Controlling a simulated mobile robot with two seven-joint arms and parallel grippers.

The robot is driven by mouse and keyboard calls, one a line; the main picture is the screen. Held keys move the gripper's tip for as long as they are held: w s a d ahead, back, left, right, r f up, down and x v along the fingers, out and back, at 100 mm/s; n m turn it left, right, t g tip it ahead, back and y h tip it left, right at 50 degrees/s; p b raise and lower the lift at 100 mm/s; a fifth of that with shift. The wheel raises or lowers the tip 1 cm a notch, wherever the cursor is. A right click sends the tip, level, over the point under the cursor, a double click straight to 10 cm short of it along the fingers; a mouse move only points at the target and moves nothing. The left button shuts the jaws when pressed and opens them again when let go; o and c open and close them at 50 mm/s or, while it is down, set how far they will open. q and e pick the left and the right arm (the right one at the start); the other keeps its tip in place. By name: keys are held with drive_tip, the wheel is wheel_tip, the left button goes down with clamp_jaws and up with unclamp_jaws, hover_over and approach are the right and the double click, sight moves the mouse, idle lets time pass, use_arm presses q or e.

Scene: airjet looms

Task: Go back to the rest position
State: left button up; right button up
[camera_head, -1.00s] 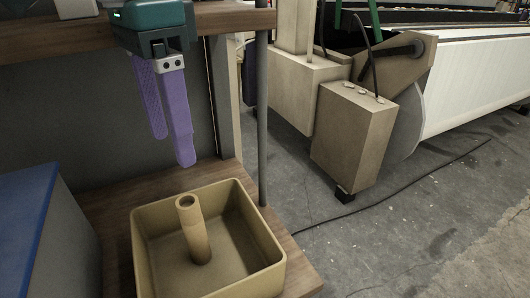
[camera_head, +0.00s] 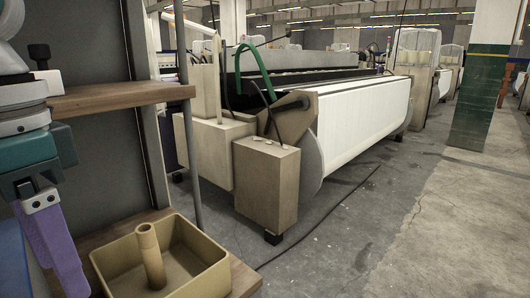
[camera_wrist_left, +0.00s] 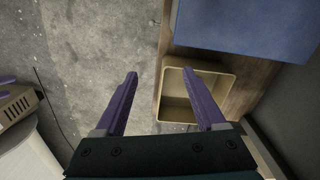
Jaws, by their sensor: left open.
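My left gripper (camera_head: 55,250) comes in at the left edge of the head view, its purple fingers pointing down, left of a tan bin. In the left wrist view the two purple fingers (camera_wrist_left: 165,100) are spread wide apart with nothing between them. The tan square bin (camera_head: 215,262) stands on a wooden shelf, with a tan tube (camera_head: 150,256) upright inside it. The bin also shows in the left wrist view (camera_wrist_left: 175,108), partly behind the right-hand finger.
An upper wooden shelf (camera_head: 125,97) and a metal post (camera_head: 187,120) stand close to my left arm. A loom with a white fabric roll (camera_head: 360,120) and a beige box (camera_head: 266,185) stands beyond. Concrete floor (camera_head: 400,230) is open at the right, with a thin cable on it.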

use_arm(q)
drive_tip(key=s+d+f+m+t+h, duration=0.1)
drive_tip(key=s+d+f+h, duration=0.15)
drive_tip(key=d, duration=0.35)
drive_tip(key=s+d+f+m+t+h, duration=0.1)
drive_tip(key=s+d+f, duration=0.1)
drive_tip(key=d+f, duration=0.35)
drive_tip(key=s+a+f+n+t+y+p, duration=0.1)
drive_tip(key=s+a+n+t+y+p, duration=0.15)
drive_tip(key=s+a+n, duration=0.55)
wheel_tip(320, 180, up, 38)
drive_tip(key=s+a+m+p, duration=0.1)
drive_tip(key=m+p, duration=0.1)
drive_tip(key=p, duration=3.5)
drive_tip(key=shift+s+a+f+g+y, duration=0.15)
drive_tip(key=shift+s+a+g+y, duration=0.1)
drive_tip(key=shift+s+g+y, duration=0.2)
use_arm(e)
wheel_tip(320, 180, up, 40)
drive_tip(key=w, duration=0.2)
